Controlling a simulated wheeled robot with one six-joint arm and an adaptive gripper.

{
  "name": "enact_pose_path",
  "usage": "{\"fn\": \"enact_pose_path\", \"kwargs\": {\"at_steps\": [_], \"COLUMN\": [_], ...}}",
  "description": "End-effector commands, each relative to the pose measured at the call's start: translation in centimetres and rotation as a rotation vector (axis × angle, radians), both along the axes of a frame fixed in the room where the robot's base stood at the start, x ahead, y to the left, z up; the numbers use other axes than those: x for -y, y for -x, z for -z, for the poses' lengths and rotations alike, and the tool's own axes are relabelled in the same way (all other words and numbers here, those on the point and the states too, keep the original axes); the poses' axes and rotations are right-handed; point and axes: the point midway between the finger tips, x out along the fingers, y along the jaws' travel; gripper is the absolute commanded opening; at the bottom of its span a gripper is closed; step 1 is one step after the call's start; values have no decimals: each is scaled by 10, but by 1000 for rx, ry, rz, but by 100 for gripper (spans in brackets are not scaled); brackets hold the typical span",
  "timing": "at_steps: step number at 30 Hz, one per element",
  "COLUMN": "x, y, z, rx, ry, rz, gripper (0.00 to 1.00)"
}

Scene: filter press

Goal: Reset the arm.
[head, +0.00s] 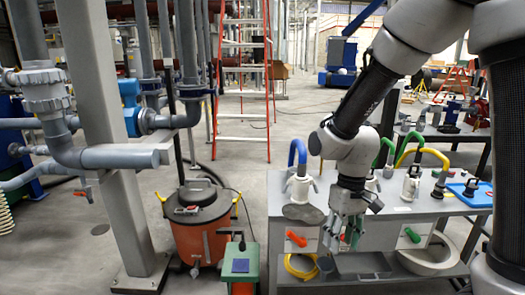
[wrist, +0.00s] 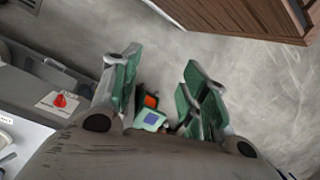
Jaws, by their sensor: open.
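My arm reaches down from the upper right in the head view. My gripper (head: 349,232) hangs in front of the grey bench (head: 412,208), pointing down near its front edge. In the wrist view my gripper (wrist: 162,62) has its two green-padded fingers spread wide apart. Nothing is held between them, and bare floor shows in the gap. I cannot tell in the head view how far the fingers are from the bench front.
An orange drum (head: 200,228) and a green-topped stand with a blue pad (head: 240,266) are left of the bench. Couplings with blue (head: 298,150), green and yellow hoses stand on the bench. A red ladder (head: 243,90) is behind.

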Motion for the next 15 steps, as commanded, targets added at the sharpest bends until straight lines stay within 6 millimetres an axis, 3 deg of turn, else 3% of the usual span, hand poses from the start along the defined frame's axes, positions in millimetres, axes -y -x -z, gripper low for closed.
{"fn": "enact_pose_path", "kwargs": {"at_steps": [1, 6, 12, 15], "x": [18, 77, 129, 144], "y": [9, 46, 82, 94], "z": [-23, -84, -136, -156], "rx": [15, 77, 262, 370], "ry": [5, 37, 44, 33], "rz": [17, 71, 159, 218], "gripper": [45, 45, 45, 45]}}
